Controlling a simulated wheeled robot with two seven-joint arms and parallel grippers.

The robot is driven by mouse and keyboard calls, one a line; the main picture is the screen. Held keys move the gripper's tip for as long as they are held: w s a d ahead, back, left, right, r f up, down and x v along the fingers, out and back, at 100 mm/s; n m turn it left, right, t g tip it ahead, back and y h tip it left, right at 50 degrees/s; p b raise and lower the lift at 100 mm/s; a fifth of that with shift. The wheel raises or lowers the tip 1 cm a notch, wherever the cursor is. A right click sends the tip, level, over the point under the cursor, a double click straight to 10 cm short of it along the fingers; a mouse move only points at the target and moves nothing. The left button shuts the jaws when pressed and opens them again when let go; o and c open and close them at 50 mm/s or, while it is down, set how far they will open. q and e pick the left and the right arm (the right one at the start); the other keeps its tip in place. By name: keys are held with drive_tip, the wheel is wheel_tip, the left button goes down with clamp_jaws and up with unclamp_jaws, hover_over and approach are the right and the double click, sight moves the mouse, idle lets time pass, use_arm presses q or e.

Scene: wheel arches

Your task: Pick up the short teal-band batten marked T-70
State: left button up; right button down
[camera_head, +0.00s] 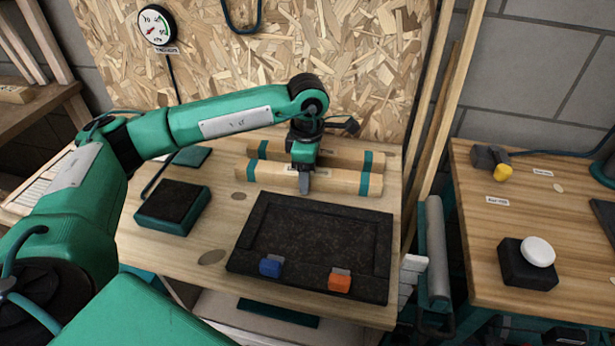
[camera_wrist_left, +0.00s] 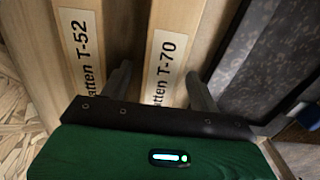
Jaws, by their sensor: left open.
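The T-70 batten (camera_head: 342,182) is pale wood with teal bands near its ends and lies across the bench behind the dark tray. Its printed label shows in the left wrist view (camera_wrist_left: 168,60). The T-52 batten (camera_head: 340,158), also teal-banded, lies parallel behind it; it is on the left in the wrist view (camera_wrist_left: 75,50). My left gripper (camera_head: 302,182) is open at the T-70 batten, pointing down. In the wrist view (camera_wrist_left: 160,88) one finger is over the gap between the battens and the other on the tray side. Contact cannot be told. My right gripper is not in view.
The dark tray (camera_head: 247,240) with a blue clip (camera_head: 270,267) and an orange clip (camera_head: 340,280) lies just in front. A teal-sided block (camera_head: 172,206) stands left. A chipboard panel (camera_head: 240,90) rises behind the bench. Another bench (camera_head: 480,240) stands right, across a gap.

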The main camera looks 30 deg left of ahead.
use_arm(q)
drive_tip(key=c, duration=1.2)
drive_tip(key=shift+r, duration=0.2)
